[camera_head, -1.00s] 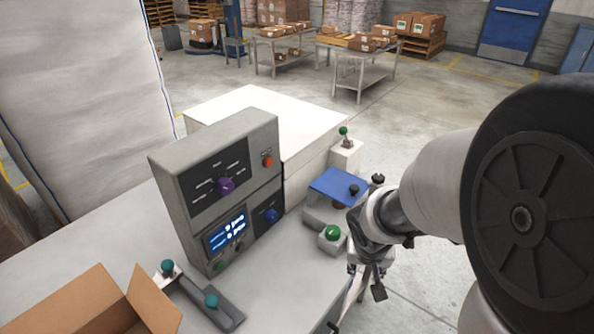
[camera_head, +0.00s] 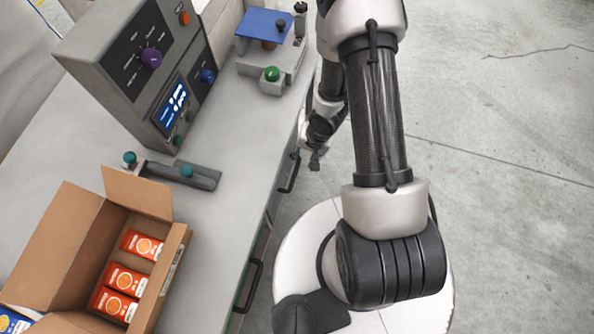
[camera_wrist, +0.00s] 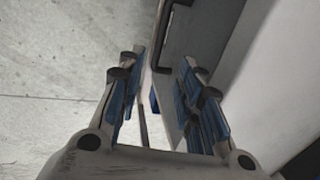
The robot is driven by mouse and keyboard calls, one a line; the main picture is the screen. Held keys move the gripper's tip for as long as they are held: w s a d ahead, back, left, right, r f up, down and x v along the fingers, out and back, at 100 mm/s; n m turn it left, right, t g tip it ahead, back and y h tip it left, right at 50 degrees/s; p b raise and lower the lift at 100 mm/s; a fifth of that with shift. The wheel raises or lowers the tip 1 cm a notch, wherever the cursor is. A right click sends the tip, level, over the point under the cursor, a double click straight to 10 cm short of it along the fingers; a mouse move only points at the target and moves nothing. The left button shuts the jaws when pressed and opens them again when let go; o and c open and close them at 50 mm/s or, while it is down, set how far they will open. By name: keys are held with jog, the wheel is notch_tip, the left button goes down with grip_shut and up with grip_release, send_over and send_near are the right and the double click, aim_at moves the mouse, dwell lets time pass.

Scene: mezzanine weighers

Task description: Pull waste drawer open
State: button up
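The counter's side shows drawer fronts with black bar handles in the head view: one handle (camera_head: 290,172) near my gripper, another handle (camera_head: 249,285) nearer the camera. I cannot tell by label which is the waste drawer. My gripper (camera_head: 316,157) hangs beside the counter's edge, just right of the farther handle. In the wrist view my gripper (camera_wrist: 162,78) is open, with blue-padded fingers apart. A black handle (camera_wrist: 163,38) on a grey front (camera_wrist: 205,42) lies beyond the fingertips, apparently not gripped. My arm hides part of the counter's side.
On the counter (camera_head: 215,225) stand a grey control box (camera_head: 130,62) with a lit screen, a weigher with a blue plate (camera_head: 263,22), a green button (camera_head: 271,73) and an open carton (camera_head: 176,270) of orange packs. The floor (camera_head: 510,180) to the right is clear.

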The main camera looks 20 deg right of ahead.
aim_at(296, 172)
jog(key=f+b, duration=0.2)
jog(key=f, duration=0.2)
jog(key=w+a+f+b, duration=0.1)
jog(key=f+b, duration=0.1)
jog(key=f, duration=0.3)
jog(key=a+f+b, duration=0.1)
jog(key=f+b, duration=0.1)
jog(key=f, duration=0.2)
jog(key=shift+w+a+f, duration=0.1)
jog(key=shift+w+f, duration=0.15)
jog(key=shift+w, duration=0.05)
jog(key=shift+c, duration=0.2)
grip_shut()
